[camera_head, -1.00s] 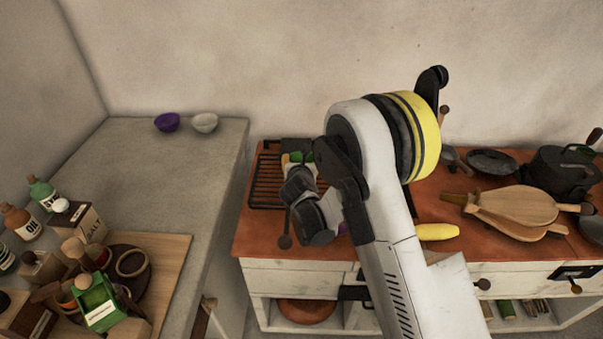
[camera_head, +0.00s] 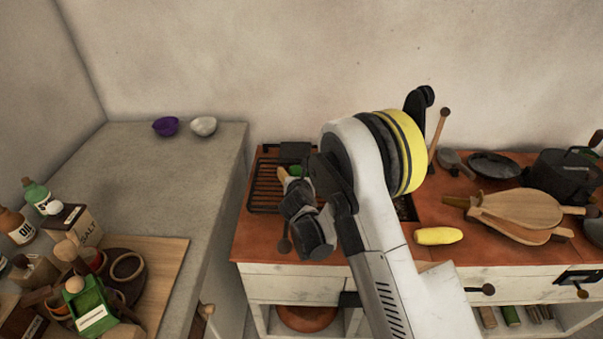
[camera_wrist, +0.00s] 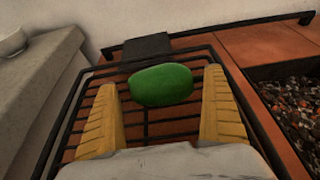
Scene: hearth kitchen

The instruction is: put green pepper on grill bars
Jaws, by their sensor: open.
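The green pepper (camera_wrist: 162,86) lies on the dark grill bars (camera_wrist: 82,128) in the wrist view, just past and between my fingertips. My gripper (camera_wrist: 165,100) is open, with one yellow finger on each side and a visible gap to the pepper. In the head view a small part of the pepper (camera_head: 297,171) shows beside my gripper (camera_head: 290,176), over the grill bars (camera_head: 264,186) at the left of the red-brown counter. My wrist and arm hide much of the grill there.
A bed of coals (camera_wrist: 290,98) lies right of the grill. A yellow vegetable (camera_head: 438,236), bellows (camera_head: 520,207) and a dark pot (camera_head: 562,177) are farther right.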

